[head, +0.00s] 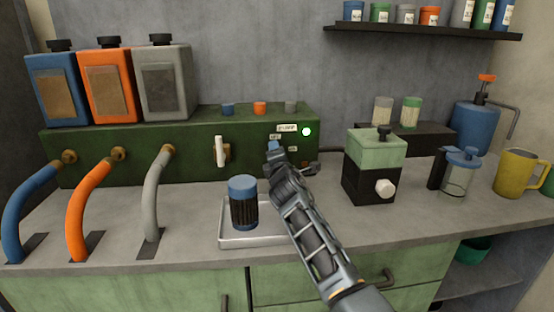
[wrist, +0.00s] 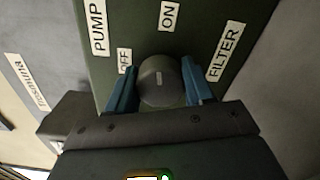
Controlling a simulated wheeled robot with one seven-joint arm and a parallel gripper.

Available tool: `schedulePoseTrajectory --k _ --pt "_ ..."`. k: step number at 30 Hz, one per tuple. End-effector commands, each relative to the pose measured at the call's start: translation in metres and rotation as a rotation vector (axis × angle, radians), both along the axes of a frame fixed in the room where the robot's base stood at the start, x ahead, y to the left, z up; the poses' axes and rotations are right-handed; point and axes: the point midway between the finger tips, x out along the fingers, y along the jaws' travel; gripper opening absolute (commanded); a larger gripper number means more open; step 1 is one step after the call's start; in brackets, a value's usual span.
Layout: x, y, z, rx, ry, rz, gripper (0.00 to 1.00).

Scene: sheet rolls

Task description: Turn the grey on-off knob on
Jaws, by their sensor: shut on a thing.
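The grey on-off knob (wrist: 160,76) sits on the green panel in the wrist view. An ON label (wrist: 168,16) is above it and an OFF label (wrist: 125,62) is at its upper left. My gripper (wrist: 161,88) has one blue finger on each side of the knob and is shut on it. In the head view my gripper (head: 274,150) reaches the front of the green machine (head: 110,148) and hides the knob. I cannot tell which label the knob points to. A green light (head: 306,131) glows on the panel.
A blue-capped dark jar (head: 243,208) stands on a metal tray (head: 232,240) left of my arm. A white lever (head: 220,151) is on the machine's front. A green-and-black device (head: 374,184) stands to the right. Three coloured hoses, including an orange one (head: 82,214), run at left.

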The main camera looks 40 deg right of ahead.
Motion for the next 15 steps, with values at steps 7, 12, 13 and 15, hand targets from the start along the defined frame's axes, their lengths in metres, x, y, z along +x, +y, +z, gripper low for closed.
schedulePoseTrajectory --k 7,12,13,15 --pt "-0.0005 -0.0013 -0.0012 0.114 -0.076 -0.002 0.21" --pt "-0.0006 -0.0013 -0.0008 0.154 -0.104 -0.003 0.21" --pt "-0.0006 -0.0013 -0.0008 0.158 -0.107 -0.003 0.21" --pt "-0.0007 -0.0013 -0.0007 0.167 -0.113 -0.003 0.21"
